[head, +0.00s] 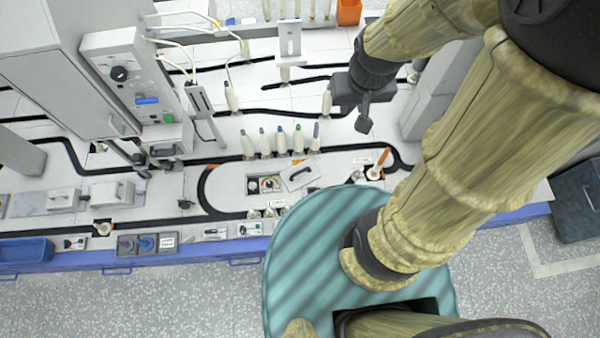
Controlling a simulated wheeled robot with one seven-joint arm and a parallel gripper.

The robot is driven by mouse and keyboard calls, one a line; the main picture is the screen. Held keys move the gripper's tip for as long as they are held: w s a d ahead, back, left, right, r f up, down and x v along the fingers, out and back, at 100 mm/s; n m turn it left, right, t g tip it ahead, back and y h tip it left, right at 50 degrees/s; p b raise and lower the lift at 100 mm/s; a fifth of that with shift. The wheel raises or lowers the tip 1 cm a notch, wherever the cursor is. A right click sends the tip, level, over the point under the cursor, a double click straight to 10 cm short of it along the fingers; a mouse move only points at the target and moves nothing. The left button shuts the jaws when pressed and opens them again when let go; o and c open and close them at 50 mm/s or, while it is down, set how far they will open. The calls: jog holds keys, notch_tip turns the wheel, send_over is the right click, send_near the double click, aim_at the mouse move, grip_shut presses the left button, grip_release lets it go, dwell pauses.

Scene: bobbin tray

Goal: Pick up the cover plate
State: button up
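A pale plate with a dark handle, which looks like the cover plate (296,183), lies tilted on the white worktop beside a square opening with round dials (264,185). My gripper (363,122) is above the worktop, up and to the right of this plate and apart from it. One dark finger shows; whether the gripper is open or shut is unclear. Nothing is visibly held.
Several cream bobbins (265,145) stand in a row behind the plate. A white post (289,45) and a single bobbin (327,101) stand near my gripper. A control box (130,80) is at left. An orange-topped peg (378,168) stands at right.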

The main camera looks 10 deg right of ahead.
jog(key=shift+w+f, duration=0.1)
jog(key=w+a+f+m+t+b, duration=0.25)
jog(key=w+a+f+b, duration=0.45)
jog(key=f, duration=0.4)
jog(key=w+a+f+m+t+h+b, duration=0.15)
jog(key=w+a+f+m+b, duration=0.35)
jog(key=f+b, duration=0.55)
jog(key=w+a+f+m+t+y+b, duration=0.1)
jog(key=w+a+f+m+t+b, duration=0.1)
jog(key=w+a+f+b, duration=0.75)
jog(key=s+f+m+h+b, duration=0.2)
jog(key=f+b, duration=0.4)
jog(key=f, duration=0.5)
jog(key=s+a+f+m+h+b, duration=0.1)
jog(key=s+f+m+h+b, duration=0.2)
jog(key=f, duration=0.9)
jog(key=s+f+m+h+b, duration=0.3)
jog(key=s+f+h+b, duration=0.3)
jog(key=s+f+b, duration=0.3)
jog(key=shift+s+a+f+m+b, duration=0.15)
jog(key=shift+f+b, duration=0.2)
jog(key=shift+f, duration=0.45)
jog(key=shift+w+a+f+m+b, duration=0.1)
jog(key=shift+f+b, duration=0.2)
jog(key=shift+f, duration=0.5)
jog(key=shift+s+d, duration=0.1)
jog(key=shift+s, duration=0.35)
